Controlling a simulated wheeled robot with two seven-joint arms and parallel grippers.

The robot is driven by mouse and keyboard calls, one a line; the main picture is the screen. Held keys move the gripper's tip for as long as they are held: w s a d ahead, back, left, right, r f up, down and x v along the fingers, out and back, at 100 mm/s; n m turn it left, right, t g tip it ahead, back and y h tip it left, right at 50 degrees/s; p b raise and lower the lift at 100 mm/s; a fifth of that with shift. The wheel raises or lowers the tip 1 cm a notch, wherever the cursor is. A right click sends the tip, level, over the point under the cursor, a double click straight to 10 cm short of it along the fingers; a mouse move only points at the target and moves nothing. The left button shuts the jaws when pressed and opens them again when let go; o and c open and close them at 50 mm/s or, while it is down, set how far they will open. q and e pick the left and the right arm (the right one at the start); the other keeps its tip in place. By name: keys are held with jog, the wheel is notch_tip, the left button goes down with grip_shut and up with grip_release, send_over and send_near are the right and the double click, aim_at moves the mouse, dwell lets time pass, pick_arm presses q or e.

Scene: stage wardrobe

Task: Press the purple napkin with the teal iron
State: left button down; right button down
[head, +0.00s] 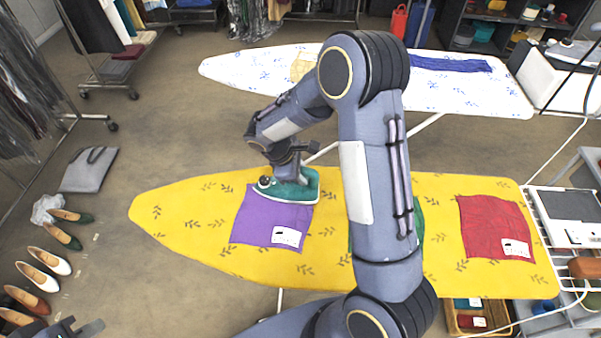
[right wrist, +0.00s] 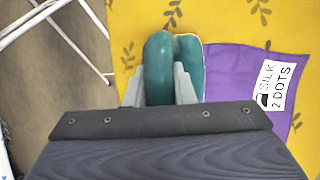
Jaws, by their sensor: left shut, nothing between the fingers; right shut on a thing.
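The purple napkin (head: 264,228) lies flat on the yellow ironing board (head: 170,218), with a white label (head: 286,236) at its lower right. In the right wrist view the napkin (right wrist: 228,75) has a label reading "SILK 2 DOTS". The teal iron (head: 300,188) is over the napkin's upper part; whether its soleplate touches the cloth I cannot tell. My right gripper (head: 289,168) is shut on the iron's handle, which shows between its fingers in the right wrist view (right wrist: 160,65). My left gripper (head: 84,328) is shut and empty at the bottom left, partly cut off.
A red cloth (head: 492,228) with a label lies on the board's right. A green cloth (head: 418,222) is mostly hidden behind my right arm. A white patterned board (head: 240,72) stands behind. Shoes (head: 42,260) line the floor at left. A wire rack (head: 540,215) is at right.

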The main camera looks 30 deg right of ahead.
notch_tip(320, 180, up, 4)
jog(key=shift+w+a+r+p, duration=0.1)
jog(key=shift+r+p, duration=0.15)
jog(key=shift+p, duration=0.35)
jog(key=shift+r+p, duration=0.4)
jog(key=shift+r, duration=0.05)
jog(key=shift+r+p, duration=1.55)
jog(key=shift+r, duration=0.55)
